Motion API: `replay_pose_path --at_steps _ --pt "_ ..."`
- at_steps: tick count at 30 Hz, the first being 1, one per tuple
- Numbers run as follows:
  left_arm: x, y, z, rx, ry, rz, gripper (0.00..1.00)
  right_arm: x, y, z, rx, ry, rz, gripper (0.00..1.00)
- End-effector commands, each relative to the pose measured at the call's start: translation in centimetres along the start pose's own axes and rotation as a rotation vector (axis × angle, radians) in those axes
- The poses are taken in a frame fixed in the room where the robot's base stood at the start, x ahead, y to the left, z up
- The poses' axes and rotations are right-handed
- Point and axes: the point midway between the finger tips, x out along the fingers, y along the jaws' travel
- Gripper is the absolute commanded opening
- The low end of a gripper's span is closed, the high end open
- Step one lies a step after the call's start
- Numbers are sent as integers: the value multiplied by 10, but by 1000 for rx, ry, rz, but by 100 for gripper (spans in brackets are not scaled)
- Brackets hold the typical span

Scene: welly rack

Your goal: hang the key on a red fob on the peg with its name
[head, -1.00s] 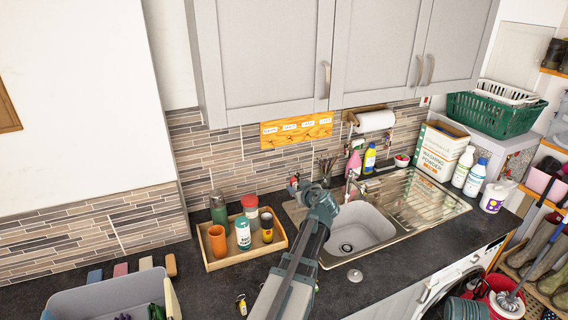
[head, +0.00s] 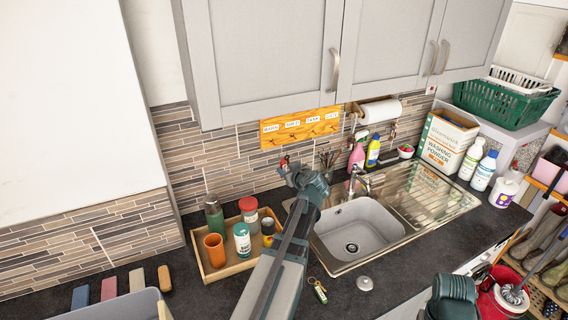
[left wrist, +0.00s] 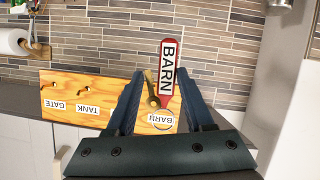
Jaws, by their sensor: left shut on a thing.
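My left gripper (head: 292,172) is in front of the tiled wall, just below the wooden key board (head: 300,126). In the left wrist view its fingers (left wrist: 164,92) are shut on the brass key (left wrist: 151,88) with a red fob (left wrist: 171,72). The fob's white label reads BARN. The board (left wrist: 65,109) shows upside down there, with labels GATE, TANK and, at the right end, one that looks like BARN. The key overlaps this end of the board; I cannot tell whether it touches a peg. One label is hidden behind a finger.
A wooden tray (head: 207,270) with bottles and cups stands left of my left arm. The sink (head: 355,229) and tap (head: 362,180) are to the right. Another key with a green fob (head: 319,291) lies on the counter. Cupboards (head: 270,55) overhang the board.

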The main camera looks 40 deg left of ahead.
Motion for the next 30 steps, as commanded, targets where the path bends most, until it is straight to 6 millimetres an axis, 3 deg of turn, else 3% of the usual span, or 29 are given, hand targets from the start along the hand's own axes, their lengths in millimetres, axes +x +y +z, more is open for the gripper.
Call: replay_pose_path --at_steps 10,30 --pt "5 0 -1 0 0 0 0 1 0 0 0 0 0 50" --pt "42 -1 -13 -1 0 0 0 4 0 0 -2 0 0 50"
